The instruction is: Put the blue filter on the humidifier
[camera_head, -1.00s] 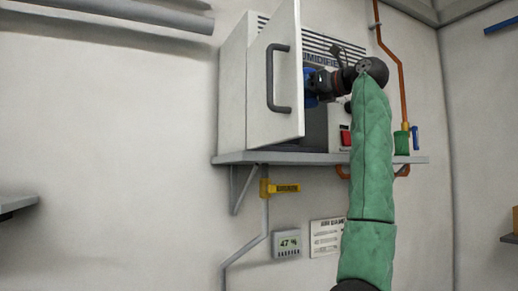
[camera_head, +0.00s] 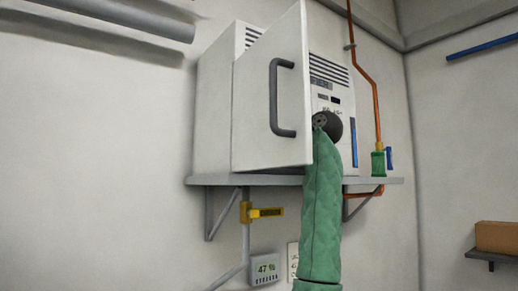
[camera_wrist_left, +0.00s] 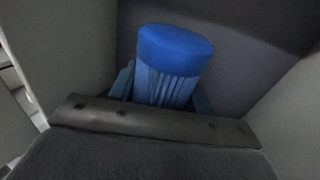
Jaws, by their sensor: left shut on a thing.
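The humidifier (camera_head: 212,110) is a white box on a wall shelf, with its door (camera_head: 300,100) swung open towards me. In the left wrist view my left gripper (camera_wrist_left: 165,102) is shut on the blue filter (camera_wrist_left: 174,48), a ribbed cylinder with a smooth blue cap. Grey walls surround the filter, and a dark area lies behind it. The filter's lower end and any seat for it are hidden. My right gripper is not in view.
The grey shelf (camera_head: 230,180) carries the humidifier. The door with its dark handle (camera_head: 282,98) stands close to my left arm. An orange pipe (camera_head: 370,85) runs down at the right. A yellow valve (camera_head: 262,212) and a display (camera_head: 265,268) are below the shelf.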

